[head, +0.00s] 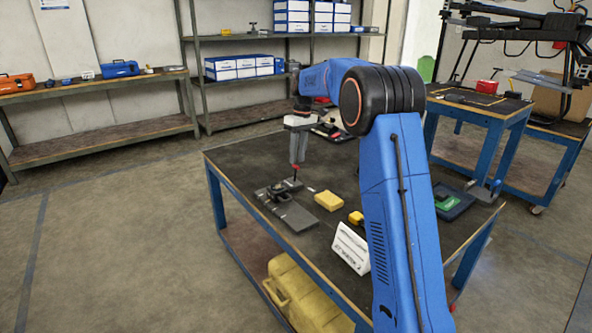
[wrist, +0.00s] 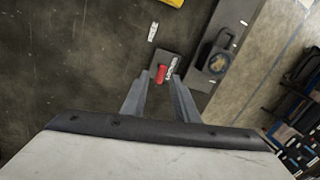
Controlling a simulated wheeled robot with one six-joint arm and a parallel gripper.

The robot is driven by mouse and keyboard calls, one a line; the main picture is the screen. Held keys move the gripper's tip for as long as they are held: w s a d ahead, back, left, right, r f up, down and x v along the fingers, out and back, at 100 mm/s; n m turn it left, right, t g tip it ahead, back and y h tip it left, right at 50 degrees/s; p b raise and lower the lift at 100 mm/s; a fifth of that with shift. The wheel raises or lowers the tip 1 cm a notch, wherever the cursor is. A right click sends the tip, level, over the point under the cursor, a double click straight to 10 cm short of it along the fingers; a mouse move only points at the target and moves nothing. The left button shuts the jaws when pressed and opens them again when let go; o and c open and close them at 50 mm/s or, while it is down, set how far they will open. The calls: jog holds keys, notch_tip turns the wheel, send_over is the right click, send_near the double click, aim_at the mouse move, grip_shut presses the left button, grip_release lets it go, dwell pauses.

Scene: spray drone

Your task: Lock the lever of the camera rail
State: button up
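The camera rail (head: 294,214) is a flat grey plate on the dark-topped workbench, with a dark camera-like mount (head: 276,192) on it. In the wrist view the rail (wrist: 234,30) runs along the upper right, with the round-faced mount (wrist: 216,61) on it. The lever's red tip (wrist: 161,74) shows beside the rail, on a small grey plate with a white label. My gripper (wrist: 160,82) points down with its two fingers apart, one on each side of the red tip. In the head view my gripper (head: 297,162) is just above the red tip (head: 295,169). Contact cannot be told.
A yellow block (head: 328,201), a small yellow item (head: 356,217), a white sign (head: 350,249) and a dark blue tray (head: 453,205) share the workbench (head: 240,168). A drone (head: 520,30) stands at the back right. The floor to the left is clear.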

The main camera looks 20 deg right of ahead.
aim_at(296, 168)
jog(key=shift+s+a+f, duration=0.1)
jog(key=shift+a+f, duration=0.1)
jog(key=shift+f, duration=1.3)
jog(key=shift+s+a+f, duration=0.1)
jog(key=shift+a+f, duration=0.1)
jog(key=shift+f, duration=1.25)
